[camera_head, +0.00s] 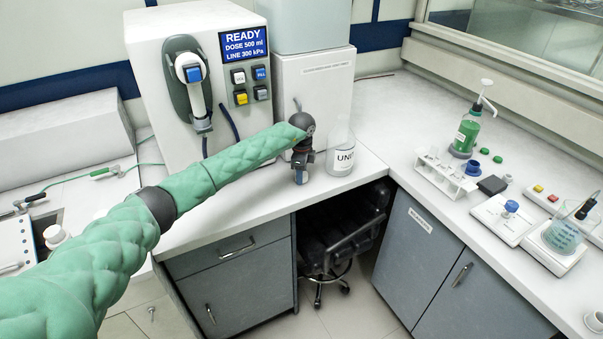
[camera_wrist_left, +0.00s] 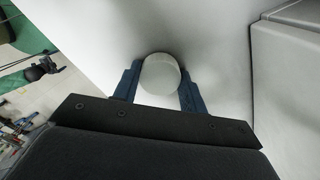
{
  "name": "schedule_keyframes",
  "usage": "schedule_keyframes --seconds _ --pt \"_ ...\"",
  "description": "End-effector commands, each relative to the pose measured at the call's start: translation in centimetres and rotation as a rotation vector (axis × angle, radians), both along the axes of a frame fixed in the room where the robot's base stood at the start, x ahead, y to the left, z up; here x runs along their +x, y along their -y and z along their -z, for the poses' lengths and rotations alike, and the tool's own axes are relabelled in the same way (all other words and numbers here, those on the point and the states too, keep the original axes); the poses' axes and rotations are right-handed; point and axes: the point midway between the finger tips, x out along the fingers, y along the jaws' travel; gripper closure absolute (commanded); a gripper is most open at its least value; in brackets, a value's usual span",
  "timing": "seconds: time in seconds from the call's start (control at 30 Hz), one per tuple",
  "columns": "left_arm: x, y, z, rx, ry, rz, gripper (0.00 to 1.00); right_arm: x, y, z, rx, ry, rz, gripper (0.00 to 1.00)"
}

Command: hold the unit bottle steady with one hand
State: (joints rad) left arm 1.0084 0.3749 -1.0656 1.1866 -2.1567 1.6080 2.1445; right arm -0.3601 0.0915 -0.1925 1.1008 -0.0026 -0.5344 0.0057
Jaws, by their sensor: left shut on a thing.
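The unit bottle (camera_head: 341,158), clear with a white label starting "UNI", stands upright on the counter near its inner corner. My left gripper (camera_head: 300,176) points down just left of the bottle, with a small gap between them in the head view. In the left wrist view my left gripper (camera_wrist_left: 159,88) has its two blue fingers on either side of a pale round-topped cylinder (camera_wrist_left: 160,75) and is shut on it. The cylinder's lower part is hidden, and I cannot tell what it is. My right gripper does not show in the head view.
The dispenser (camera_head: 165,85) with a "READY" screen stands behind my left arm. On the right counter are a green pump bottle (camera_head: 467,132), a tube rack (camera_head: 437,175) and a scale (camera_head: 503,218). A black chair (camera_head: 340,235) stands under the counter gap.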

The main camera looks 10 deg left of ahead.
Motion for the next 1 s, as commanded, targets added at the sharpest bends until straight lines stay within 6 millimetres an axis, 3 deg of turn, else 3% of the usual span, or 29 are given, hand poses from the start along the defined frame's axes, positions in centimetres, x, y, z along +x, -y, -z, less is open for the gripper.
schedule_keyframes --seconds 0.03,0.07,0.13,0.17,0.53,0.63,1.0 --pt "0.0 0.0 0.2 0.000 0.000 0.000 0.85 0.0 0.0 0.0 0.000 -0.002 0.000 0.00" --pt "0.0 0.0 0.1 0.000 0.000 0.000 0.52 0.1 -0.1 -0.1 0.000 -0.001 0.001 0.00" --pt "0.0 0.0 0.1 0.000 0.000 0.000 0.38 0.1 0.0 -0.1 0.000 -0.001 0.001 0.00" --pt "0.0 0.0 0.1 0.000 0.000 0.000 0.36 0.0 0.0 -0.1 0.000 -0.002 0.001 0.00" --pt "0.0 0.0 -0.3 0.000 0.000 0.000 0.36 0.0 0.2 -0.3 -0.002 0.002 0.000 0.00" --pt "0.0 0.0 -1.6 0.000 0.001 0.000 0.36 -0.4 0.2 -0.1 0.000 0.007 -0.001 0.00" --pt "0.0 0.0 -8.5 0.000 0.001 0.000 0.36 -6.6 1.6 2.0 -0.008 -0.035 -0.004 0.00"
